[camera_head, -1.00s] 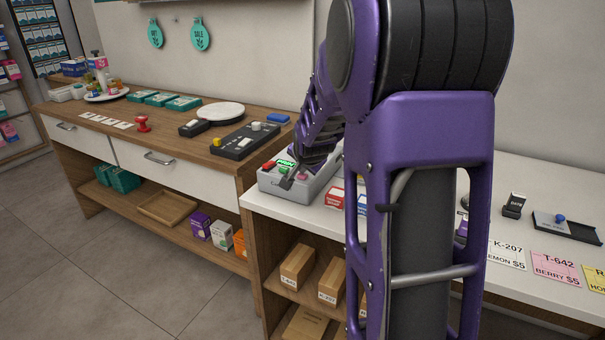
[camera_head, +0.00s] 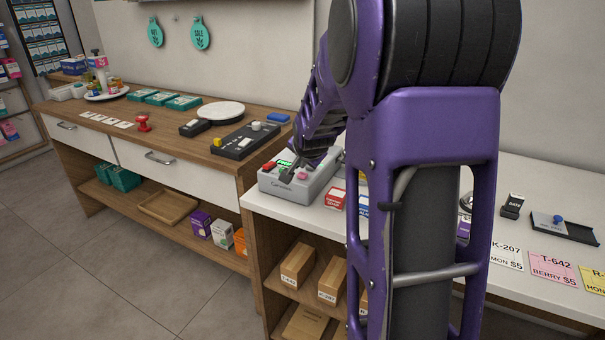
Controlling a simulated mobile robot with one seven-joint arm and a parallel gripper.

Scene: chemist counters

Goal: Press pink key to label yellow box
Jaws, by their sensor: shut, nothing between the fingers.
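A grey label machine (camera_head: 290,192) sits at the left end of the white counter. A red key (camera_head: 268,166), a green lit part (camera_head: 284,163) and the pink key (camera_head: 303,175) show on its top. My gripper (camera_head: 287,177) is shut and empty, pointing down over the machine just left of the pink key; whether it touches the machine I cannot tell. A red and white box (camera_head: 335,198) stands right of the machine, with a blue and white box (camera_head: 363,206) beside it. No yellow box shows clearly; my arm hides part of the counter there.
The wooden counter (camera_head: 190,152) on the left holds a black device (camera_head: 245,140), a white round plate (camera_head: 221,111) and a red stamp (camera_head: 143,122). Price cards (camera_head: 553,268) and a black tray (camera_head: 566,228) lie on the right of the white counter. Cartons fill the shelf below.

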